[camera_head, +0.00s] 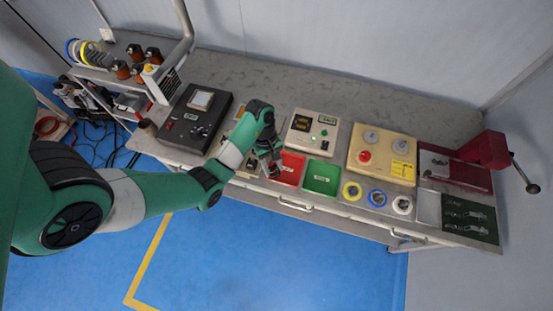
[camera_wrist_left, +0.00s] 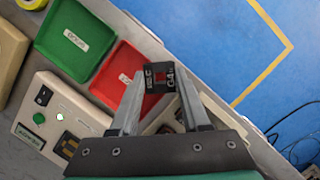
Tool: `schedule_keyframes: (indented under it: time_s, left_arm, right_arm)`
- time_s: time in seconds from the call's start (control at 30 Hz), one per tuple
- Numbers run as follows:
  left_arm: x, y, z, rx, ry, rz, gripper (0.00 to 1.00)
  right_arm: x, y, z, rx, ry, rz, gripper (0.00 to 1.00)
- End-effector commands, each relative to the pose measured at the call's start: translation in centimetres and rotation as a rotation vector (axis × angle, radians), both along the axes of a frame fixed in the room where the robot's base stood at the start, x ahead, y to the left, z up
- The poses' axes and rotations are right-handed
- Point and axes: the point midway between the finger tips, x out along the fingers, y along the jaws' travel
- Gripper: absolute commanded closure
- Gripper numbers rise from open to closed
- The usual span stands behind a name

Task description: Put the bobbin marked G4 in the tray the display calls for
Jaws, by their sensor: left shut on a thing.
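My left gripper (camera_head: 268,160) is shut on a dark bobbin (camera_wrist_left: 160,77), whose face carries a G4 mark in the left wrist view. It holds the bobbin near the front edge of the bench, beside the red tray (camera_head: 292,160). The red tray also shows in the left wrist view (camera_wrist_left: 122,60), partly hidden by the bobbin and a finger. The green tray (camera_head: 320,171) is just right of the red one. My right gripper is not in view.
A black device (camera_head: 195,118) stands left of the gripper. Yellow, blue and white rings (camera_head: 377,197) lie right of the green tray, before a beige box with knobs (camera_head: 382,153). Copper-coloured spools (camera_head: 136,70) stand on the far-left rack. A red vise (camera_head: 486,150) is at the right end.

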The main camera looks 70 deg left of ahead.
Motion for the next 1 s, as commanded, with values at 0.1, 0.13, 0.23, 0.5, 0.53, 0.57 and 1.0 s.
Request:
schedule_keyframes:
  time_s: [0.1, 0.13, 0.23, 0.5, 0.53, 0.57, 1.0]
  left_arm:
    - [1.0, 1.5, -3.5, 0.0, 0.001, 0.002, 1.0]
    - [1.2, 1.8, -3.8, 0.0, 0.001, 0.002, 1.0]
    - [1.6, 2.5, -4.3, 0.0, 0.002, 0.0, 1.0]
    - [2.1, 3.3, -5.2, 0.0, 0.003, 0.002, 1.0]
    - [2.1, 3.3, -5.7, -0.002, 0.003, 0.001, 1.0]
    - [2.0, 3.2, -6.2, -0.003, 0.004, 0.001, 1.0]
    - [2.1, 3.2, -8.2, 0.0, 0.001, 0.001, 1.0]
  right_arm:
    - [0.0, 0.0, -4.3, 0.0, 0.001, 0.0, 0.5]
    - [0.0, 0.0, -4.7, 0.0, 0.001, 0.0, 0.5]
    - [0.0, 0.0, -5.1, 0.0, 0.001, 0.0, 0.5]
    - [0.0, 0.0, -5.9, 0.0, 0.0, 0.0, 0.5]
    - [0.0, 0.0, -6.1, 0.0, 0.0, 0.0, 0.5]
    - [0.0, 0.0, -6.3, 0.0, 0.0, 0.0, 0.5]
    - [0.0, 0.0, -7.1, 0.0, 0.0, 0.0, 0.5]
